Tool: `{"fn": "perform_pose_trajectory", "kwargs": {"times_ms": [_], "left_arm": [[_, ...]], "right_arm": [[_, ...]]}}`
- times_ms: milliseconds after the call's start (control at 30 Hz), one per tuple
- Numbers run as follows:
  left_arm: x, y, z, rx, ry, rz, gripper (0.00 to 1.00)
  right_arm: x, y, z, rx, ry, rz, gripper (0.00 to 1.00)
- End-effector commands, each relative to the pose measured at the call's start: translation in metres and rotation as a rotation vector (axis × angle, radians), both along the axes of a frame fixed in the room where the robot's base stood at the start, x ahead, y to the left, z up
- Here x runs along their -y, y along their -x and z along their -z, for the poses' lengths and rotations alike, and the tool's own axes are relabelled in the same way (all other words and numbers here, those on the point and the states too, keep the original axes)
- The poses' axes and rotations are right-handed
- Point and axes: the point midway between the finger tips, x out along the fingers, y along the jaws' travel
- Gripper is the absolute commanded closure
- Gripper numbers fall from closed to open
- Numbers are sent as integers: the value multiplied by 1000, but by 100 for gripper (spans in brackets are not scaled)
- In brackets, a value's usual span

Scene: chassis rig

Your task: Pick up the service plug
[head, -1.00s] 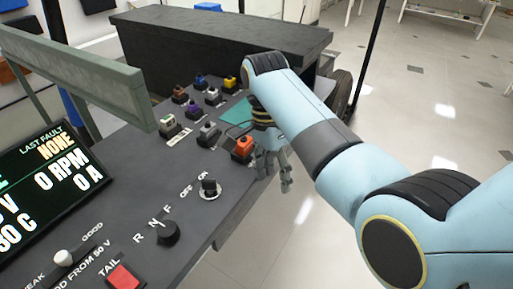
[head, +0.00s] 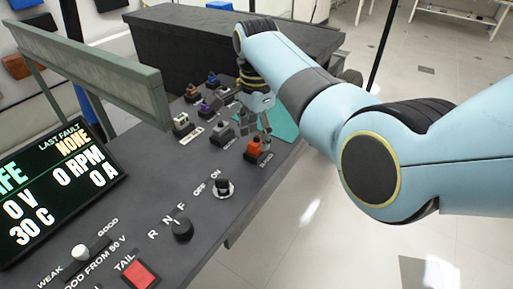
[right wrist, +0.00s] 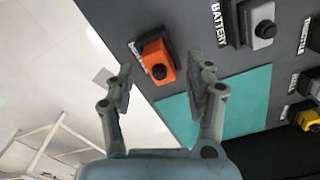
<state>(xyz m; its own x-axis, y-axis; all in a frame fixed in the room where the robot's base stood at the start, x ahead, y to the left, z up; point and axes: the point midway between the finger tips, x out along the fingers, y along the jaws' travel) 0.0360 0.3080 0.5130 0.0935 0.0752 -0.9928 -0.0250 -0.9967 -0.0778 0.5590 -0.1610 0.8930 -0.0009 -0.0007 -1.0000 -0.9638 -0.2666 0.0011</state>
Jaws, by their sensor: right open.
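My right gripper (head: 255,124) is open and empty, above the panel just behind the orange block. In the right wrist view its fingers (right wrist: 167,75) are spread wide. I see no contact with the block. My left gripper is not in view.
A grey battery connector (right wrist: 257,24) stands beside the orange block. Several coloured connectors (head: 208,95) stand close behind. A teal patch (head: 284,124) of the panel is bare. A selector knob (head: 182,228) and a switch (head: 223,188) stand in front. Open floor lies right.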

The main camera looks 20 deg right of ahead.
Motion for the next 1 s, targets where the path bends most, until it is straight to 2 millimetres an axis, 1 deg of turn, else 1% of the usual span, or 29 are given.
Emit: {"fn": "perform_pose_trajectory", "kwargs": {"times_ms": [33,133,367,467,800,1000], "left_arm": [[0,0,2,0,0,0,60],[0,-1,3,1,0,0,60],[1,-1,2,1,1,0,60],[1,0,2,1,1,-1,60],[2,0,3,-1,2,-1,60],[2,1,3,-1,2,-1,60]], "right_arm": [[0,1,8,-2,1,0,46],[0,1,17,0,-1,1,46],[0,0,19,1,-1,1,46],[0,0,18,1,-1,0,56],[0,1,19,0,-1,0,100],[0,1,18,-1,-1,1,100]]}}
